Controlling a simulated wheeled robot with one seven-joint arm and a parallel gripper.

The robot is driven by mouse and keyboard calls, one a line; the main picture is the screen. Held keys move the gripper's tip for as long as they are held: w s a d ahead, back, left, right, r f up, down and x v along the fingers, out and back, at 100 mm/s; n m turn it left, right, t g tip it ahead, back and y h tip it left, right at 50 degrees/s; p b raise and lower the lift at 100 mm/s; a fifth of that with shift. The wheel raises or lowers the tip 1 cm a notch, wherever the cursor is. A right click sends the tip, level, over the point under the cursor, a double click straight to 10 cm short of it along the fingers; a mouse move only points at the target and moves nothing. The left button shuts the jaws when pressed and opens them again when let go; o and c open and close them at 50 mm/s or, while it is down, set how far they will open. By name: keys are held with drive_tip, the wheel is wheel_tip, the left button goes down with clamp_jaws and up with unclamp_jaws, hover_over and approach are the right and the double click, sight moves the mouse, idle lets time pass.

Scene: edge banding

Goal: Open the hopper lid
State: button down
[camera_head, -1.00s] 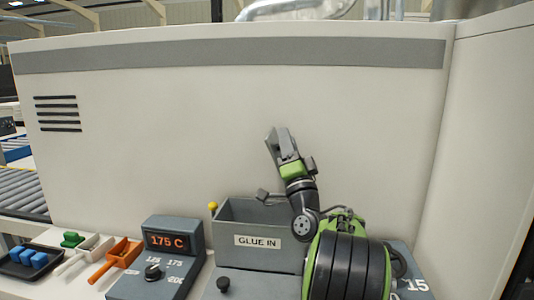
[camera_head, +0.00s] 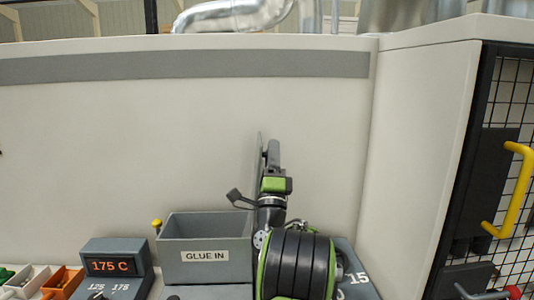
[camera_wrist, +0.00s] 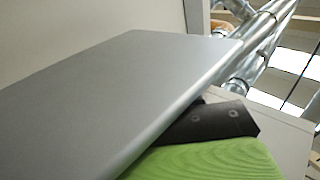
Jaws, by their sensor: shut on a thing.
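The grey hopper (camera_head: 206,250) with the label "GLUE IN" stands on the machine's front ledge, its top open in the head view. The hopper lid (camera_head: 259,155) shows as a thin grey plate, nearly edge-on and upright, above and right of the hopper. In the wrist view the lid (camera_wrist: 110,95) is a broad flat grey panel filling the left and middle. My gripper (camera_head: 271,153) points up beside the lid and is shut on it. One dark finger (camera_wrist: 215,122) shows past the lid's edge; the other is hidden. My arm covers the hopper's right end.
The control box (camera_head: 115,268) reading "175 C" stands left of the hopper, near a yellow-topped pin (camera_head: 157,224). An orange tray (camera_head: 64,280) lies farther left. A pale machine wall rises behind. A black mesh guard with a yellow handle (camera_head: 513,190) is at right.

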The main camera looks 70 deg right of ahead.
drive_tip(key=shift+f, duration=0.15)
drive_tip(key=c, duration=0.8)
unclamp_jaws()
drive_tip(key=b+v, duration=1.5)
drive_tip(key=b, duration=0.1)
drive_tip(key=shift+s+a+f, duration=0.1)
drive_tip(key=shift+a+f, duration=0.1)
drive_tip(key=shift+a, duration=0.1)
